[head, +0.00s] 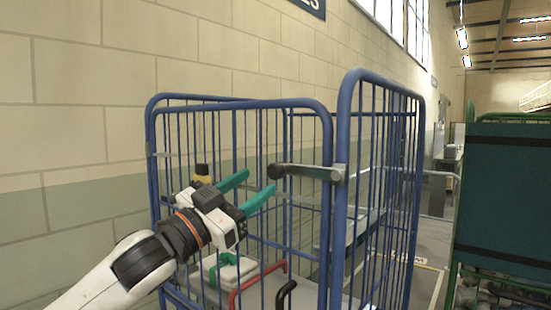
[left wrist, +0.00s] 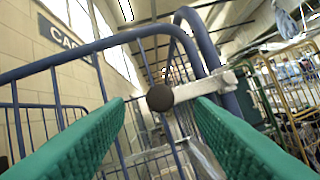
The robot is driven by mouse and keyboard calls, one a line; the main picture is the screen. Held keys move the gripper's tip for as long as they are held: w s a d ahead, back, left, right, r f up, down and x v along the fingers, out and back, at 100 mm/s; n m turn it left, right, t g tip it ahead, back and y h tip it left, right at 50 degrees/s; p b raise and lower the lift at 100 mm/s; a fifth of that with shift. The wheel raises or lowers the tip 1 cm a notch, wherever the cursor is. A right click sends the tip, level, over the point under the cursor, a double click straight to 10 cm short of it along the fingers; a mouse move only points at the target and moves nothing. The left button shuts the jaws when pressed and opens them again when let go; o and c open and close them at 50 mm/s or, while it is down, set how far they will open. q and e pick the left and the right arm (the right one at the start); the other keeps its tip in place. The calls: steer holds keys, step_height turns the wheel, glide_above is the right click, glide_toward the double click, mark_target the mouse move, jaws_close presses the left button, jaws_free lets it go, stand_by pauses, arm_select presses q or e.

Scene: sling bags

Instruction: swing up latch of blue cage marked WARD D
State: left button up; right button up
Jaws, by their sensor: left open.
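The blue cage (head: 334,120) stands in front of me, with blue tube frames and thin bars. No WARD D marking is readable on it. Its latch (head: 312,171) is a grey bar with a dark round knob at its left end, lying roughly level across the gap to the right-hand post. My left gripper (head: 259,183) has green fingers, spread open and empty, just left of the knob. In the left wrist view the latch (left wrist: 207,86) shows ahead, its knob appearing between the two fingers (left wrist: 160,104); I see no contact. My right gripper is out of view.
Inside the cage are a white and green box (head: 228,268), a red handle (head: 258,285) and a black handle (head: 286,293). A block wall (head: 75,120) runs behind. A green-framed cart with a dark green panel (head: 503,205) stands at right, with floor between.

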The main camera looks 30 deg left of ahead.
mark_target(272, 172)
arm_select(q)
steer(key=p+x, duration=0.3)
steer(key=x, duration=0.2)
steer(key=shift+r+p, duration=0.25)
steer(key=shift+p, duration=0.05)
steer(key=shift+w+d+p, duration=0.2)
steer(key=shift+w+p, duration=0.1)
steer(key=shift+w, duration=0.5)
jaws_close()
